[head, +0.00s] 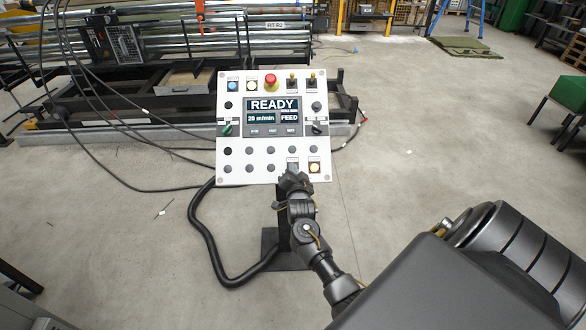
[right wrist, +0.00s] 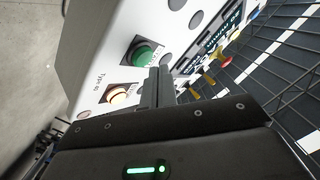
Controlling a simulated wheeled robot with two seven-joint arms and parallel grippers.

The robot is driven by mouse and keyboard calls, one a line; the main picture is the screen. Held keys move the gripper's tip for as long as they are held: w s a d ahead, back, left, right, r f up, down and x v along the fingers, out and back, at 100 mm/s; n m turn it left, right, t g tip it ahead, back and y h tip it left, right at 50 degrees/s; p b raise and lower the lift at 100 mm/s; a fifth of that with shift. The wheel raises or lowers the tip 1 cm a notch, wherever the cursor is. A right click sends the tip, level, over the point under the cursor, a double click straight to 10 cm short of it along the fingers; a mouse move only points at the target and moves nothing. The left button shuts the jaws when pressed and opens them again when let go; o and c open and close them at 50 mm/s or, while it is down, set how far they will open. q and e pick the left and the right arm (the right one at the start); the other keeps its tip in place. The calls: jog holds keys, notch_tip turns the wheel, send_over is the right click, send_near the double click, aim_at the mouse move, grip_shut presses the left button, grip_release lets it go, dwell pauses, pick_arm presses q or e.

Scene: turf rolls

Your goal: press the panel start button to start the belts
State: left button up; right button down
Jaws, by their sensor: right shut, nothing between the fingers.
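The white control panel (head: 235,170) stands on a post in front of me, its display (head: 271,111) reading "READY", "20 m/min" and "FEED". My right gripper (head: 293,179) is shut and empty at the panel's lower right edge. In the right wrist view a green button (right wrist: 144,55) sits just beside the shut fingertips (right wrist: 161,78); contact cannot be told. In the head view the gripper covers that button. A lit, pale amber button (head: 315,168) is to its right; it also shows in the right wrist view (right wrist: 119,97). My left gripper is not in view.
A red emergency mushroom button (head: 271,80) is at the panel's top, with blue and pale buttons beside it. A thick black hose (head: 206,240) runs from the panel to the floor. Behind stands a machine with metal rollers (head: 180,45). Open concrete floor lies right of the panel.

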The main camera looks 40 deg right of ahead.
jog(key=shift+f, duration=0.1)
dwell(0.7)
jog(key=shift+w+d+f+b, duration=0.15)
jog(key=shift+w+f+b, duration=0.05)
jog(key=shift+w+b, duration=0.1)
jog(key=shift+w+d+f+b, duration=0.1)
jog(key=shift+d+f+b, duration=0.1)
jog(key=shift+f+b, duration=0.15)
dwell(0.7)
jog(key=shift+r, duration=0.1)
dwell(0.4)
jog(key=shift+s+a+r+p, duration=0.4)
jog(key=shift+r+p, duration=0.15)
jog(key=shift+p, duration=0.35)
jog(key=s+r+p, duration=0.1)
jog(key=a+r+p, duration=0.1)
jog(key=p, duration=0.1)
jog(key=s+a+r+p, duration=0.1)
jog(key=p, duration=0.1)
jog(key=shift+s+r, duration=0.3)
jog(key=shift+r, duration=0.1)
